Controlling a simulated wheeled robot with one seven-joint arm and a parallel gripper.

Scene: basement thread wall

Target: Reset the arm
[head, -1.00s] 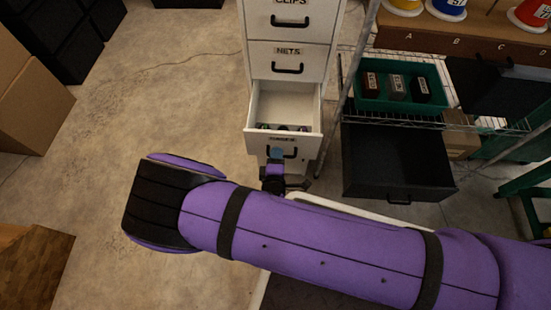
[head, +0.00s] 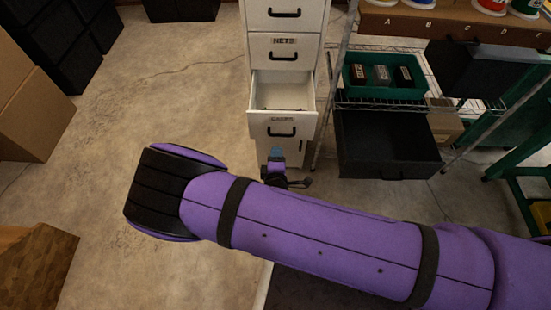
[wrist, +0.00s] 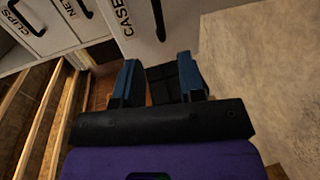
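My arm, in purple sleeves, stretches across the lower part of the head view. My gripper (head: 277,154) is small there, pointing at the white cabinet (head: 285,15), just below the front of its pulled-out drawer (head: 282,126). In the wrist view my gripper (wrist: 160,80) shows two blue fingers spread apart. A dark shape shows between them, and I cannot tell what it is. The cabinet's drawer fronts, labelled CLIPS, NETS and CASES, stand close beyond the fingers in that view.
Right of the cabinet, a wire rack (head: 385,105) holds a green tray (head: 384,88) with several small boxes. A black bin (head: 385,145) sits below. Cardboard boxes (head: 35,105) stand at the left. Concrete floor (head: 175,110) lies clear left of the cabinet.

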